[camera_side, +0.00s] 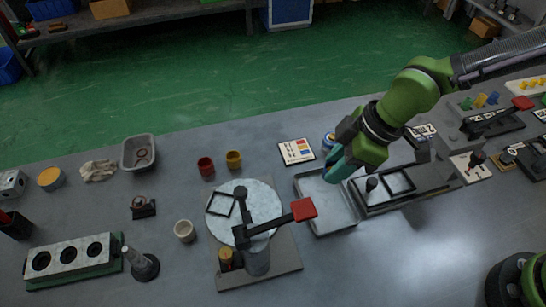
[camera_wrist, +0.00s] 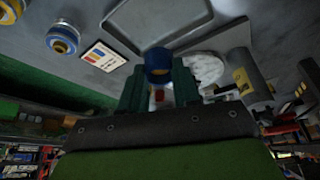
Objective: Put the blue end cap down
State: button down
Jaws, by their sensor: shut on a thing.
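My gripper (camera_side: 342,165) hangs over the back part of a shallow grey tray (camera_side: 328,213), with its teal fingers pointing down. In the wrist view, the blue end cap (camera_wrist: 158,60) is held between the fingertips of my gripper (camera_wrist: 160,82). The cap is round, with a yellowish patch showing inside it. In the side view I cannot make out the held cap, as the fingers hide it. The grey tray also shows in the wrist view (camera_wrist: 205,42), and its floor looks empty. I cannot tell the exact gap between cap and tray.
A card with coloured marks (camera_side: 296,152) lies left of my gripper. A blue and white round item (camera_side: 329,141) stands just behind it. A black-framed fixture (camera_side: 430,184) adjoins the tray on the right. A red-ended lever (camera_side: 304,209) reaches toward the tray's left side.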

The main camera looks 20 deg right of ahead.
jog(key=f, duration=0.3)
jog(key=shift+s+a+f, duration=0.1)
jog(key=shift+s+f, duration=0.1)
jog(key=shift+f, duration=0.15)
jog(key=shift+w+f, duration=0.1)
jog(key=shift+f, duration=2.25)
jog(key=shift+f, duration=0.1)
jog(key=c, duration=0.8)
grip_release()
